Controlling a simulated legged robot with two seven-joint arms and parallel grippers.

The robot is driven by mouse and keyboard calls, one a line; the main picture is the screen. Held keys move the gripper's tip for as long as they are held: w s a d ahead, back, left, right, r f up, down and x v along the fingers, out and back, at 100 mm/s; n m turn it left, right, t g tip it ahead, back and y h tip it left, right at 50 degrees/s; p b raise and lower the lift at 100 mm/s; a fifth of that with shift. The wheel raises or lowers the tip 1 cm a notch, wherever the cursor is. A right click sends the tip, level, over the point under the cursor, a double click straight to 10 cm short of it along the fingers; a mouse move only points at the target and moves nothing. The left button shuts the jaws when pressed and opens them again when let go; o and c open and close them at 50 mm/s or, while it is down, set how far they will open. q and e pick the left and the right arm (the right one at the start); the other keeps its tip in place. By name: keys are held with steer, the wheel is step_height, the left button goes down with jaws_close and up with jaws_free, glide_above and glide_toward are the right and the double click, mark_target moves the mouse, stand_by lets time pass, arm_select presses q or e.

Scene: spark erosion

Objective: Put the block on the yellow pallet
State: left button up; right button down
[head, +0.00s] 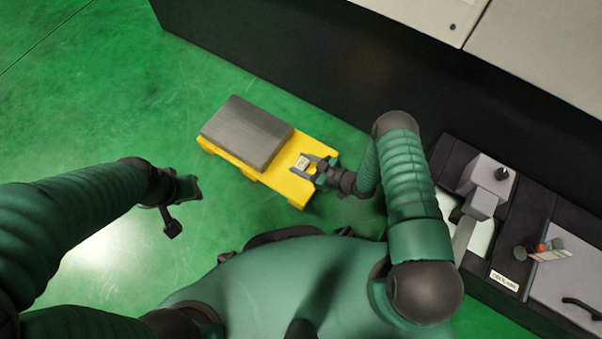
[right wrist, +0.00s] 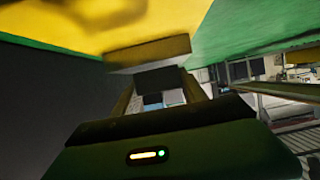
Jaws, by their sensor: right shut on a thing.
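The yellow pallet (head: 298,186) lies on the green floor in the middle of the head view. My right gripper (head: 304,164) is at its right end, shut on a small pale block (head: 302,162). The block is over the bare part of the pallet; whether it touches the pallet I cannot tell. In the right wrist view the yellow pallet (right wrist: 110,25) fills the top, and a dark-faced piece (right wrist: 160,78) shows between the fingers. My left gripper (head: 184,209) is open and empty, over the floor to the left of the pallet.
A large grey slab (head: 247,132) covers most of the pallet's left part. A dark machine base (head: 300,60) runs behind the pallet. A bench with a grey device (head: 488,180) stands at the right. The floor (head: 120,110) at left is clear.

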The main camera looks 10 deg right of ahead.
step_height(320, 180, down, 8)
steer(key=b, duration=0.4)
steer(key=shift+d+b, duration=0.1)
steer(key=shift+b, duration=0.25)
steer(key=shift+r, duration=0.2)
steer(key=c, duration=1.1)
jaws_free()
steer(key=shift+f, duration=0.2)
steer(key=o, duration=0.5)
